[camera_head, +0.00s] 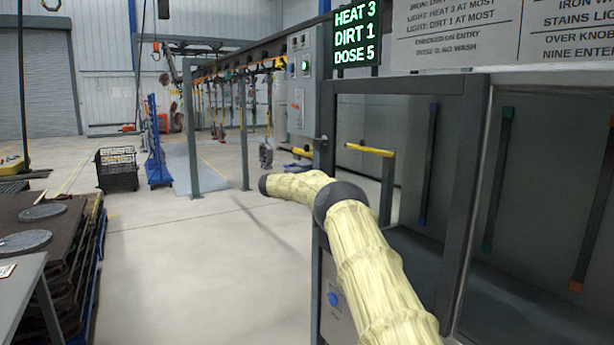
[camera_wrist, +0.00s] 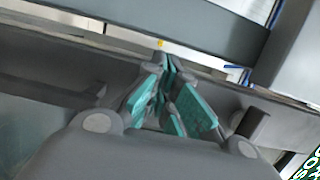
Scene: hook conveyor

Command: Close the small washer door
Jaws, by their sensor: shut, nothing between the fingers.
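The washer cabinet (camera_head: 463,190) stands at the right in the head view, with a dark grey frame and an open front. I see through part of it to the hall behind. Which panel is the small door is hard to tell; no clear door leaf shows. A small dark knob or latch (camera_head: 321,140) sits on the left post. My arm in its cream sleeve reaches across the cabinet's left side; my gripper is not visible there. In the wrist view my gripper (camera_wrist: 166,78) has teal finger pads, shut and empty, close to a grey beam (camera_wrist: 60,75). Contact cannot be told.
A green-lettered display (camera_head: 355,35) hangs above the cabinet. A control box (camera_head: 302,95) and a yellow-topped rail (camera_head: 370,150) stand behind my arm. Dark stacked racks (camera_head: 50,235) and a grey table (camera_head: 25,290) are at the left. The floor between is clear.

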